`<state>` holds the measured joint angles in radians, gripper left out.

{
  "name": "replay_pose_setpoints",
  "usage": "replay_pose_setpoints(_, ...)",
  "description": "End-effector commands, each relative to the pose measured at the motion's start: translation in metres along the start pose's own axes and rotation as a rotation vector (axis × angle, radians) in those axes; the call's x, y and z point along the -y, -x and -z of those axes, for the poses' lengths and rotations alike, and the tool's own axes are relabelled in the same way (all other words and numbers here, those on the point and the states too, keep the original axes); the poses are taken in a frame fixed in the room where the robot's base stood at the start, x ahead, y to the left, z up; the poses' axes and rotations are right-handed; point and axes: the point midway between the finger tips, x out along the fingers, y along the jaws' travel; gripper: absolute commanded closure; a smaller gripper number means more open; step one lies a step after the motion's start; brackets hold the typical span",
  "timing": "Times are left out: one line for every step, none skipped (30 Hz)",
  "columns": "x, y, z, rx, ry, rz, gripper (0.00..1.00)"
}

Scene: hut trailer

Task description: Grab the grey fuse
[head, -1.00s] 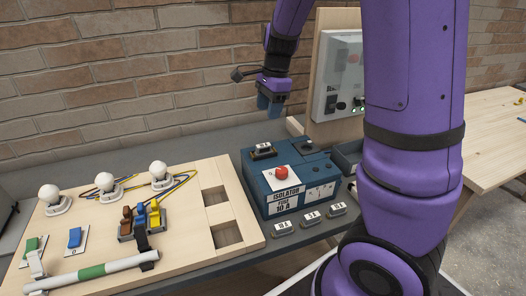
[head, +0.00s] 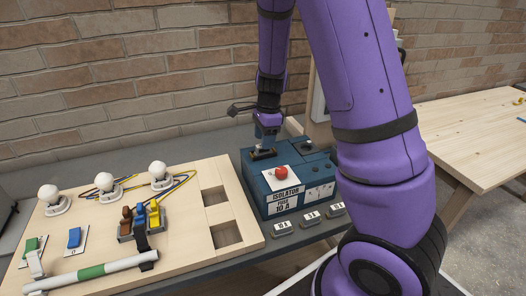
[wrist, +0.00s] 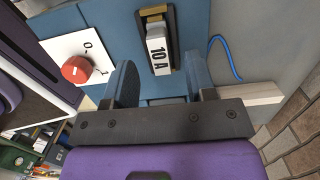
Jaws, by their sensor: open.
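A grey fuse with a white "10 A" label (wrist: 158,50) sits in a dark holder with brass-coloured parts on top of the blue isolator box (head: 290,207). In the head view this fuse (head: 262,153) is at the box's back left, partly covered by my gripper (head: 267,132). My gripper is open, right above it. In the wrist view the two blue fingers stand on either side of the fuse's line, with visible gaps. Several more grey fuses with white labels (head: 283,228) lie in a row on the bench in front of the box.
A red knob (head: 281,171) on a white plate stands on the box beside the fuse. A wooden board (head: 85,207) with lamps, switches and wires lies to the left. A brick wall (head: 120,80) rises behind. A blue cable (wrist: 222,55) lies near the box.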

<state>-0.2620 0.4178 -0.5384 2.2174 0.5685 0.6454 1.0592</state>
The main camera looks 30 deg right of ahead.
Motion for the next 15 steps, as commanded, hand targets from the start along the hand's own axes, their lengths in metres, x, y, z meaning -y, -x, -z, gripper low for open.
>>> replay_pose_setpoints(-0.001, -0.008, 0.0, 0.0, -0.003, -0.003, 0.49)
replay_pose_setpoints(-0.001, -0.011, 0.001, -0.001, -0.003, -0.002, 0.49)
replay_pose_setpoints(0.0, -0.015, 0.001, -0.001, -0.002, -0.001, 0.49)
replay_pose_setpoints(0.0, -0.018, 0.001, 0.0, -0.002, 0.0, 0.49)
replay_pose_setpoints(0.0, -0.02, 0.0, 0.001, -0.002, 0.0, 0.49)
replay_pose_setpoints(0.0, -0.021, 0.0, 0.001, -0.001, 0.001, 0.49)
replay_pose_setpoints(0.0, -0.022, 0.0, 0.0, -0.001, 0.001, 0.49)
replay_pose_setpoints(0.0, -0.023, 0.0, 0.0, -0.001, 0.002, 0.49)
replay_pose_setpoints(0.0, -0.023, 0.0, 0.0, 0.0, 0.002, 0.49)
replay_pose_setpoints(0.0, -0.023, 0.0, 0.0, 0.0, 0.002, 0.49)
replay_pose_setpoints(0.0, -0.023, 0.0, 0.0, 0.0, 0.002, 0.49)
replay_pose_setpoints(0.0, -0.023, 0.0, 0.0, 0.0, 0.002, 0.49)
replay_pose_setpoints(0.0, -0.023, 0.0, 0.0, 0.0, 0.002, 0.49)
replay_pose_setpoints(0.0, -0.023, 0.0, 0.0, 0.0, 0.002, 0.51)
replay_pose_setpoints(0.0, -0.023, 0.0, 0.0, 0.0, 0.002, 0.6)
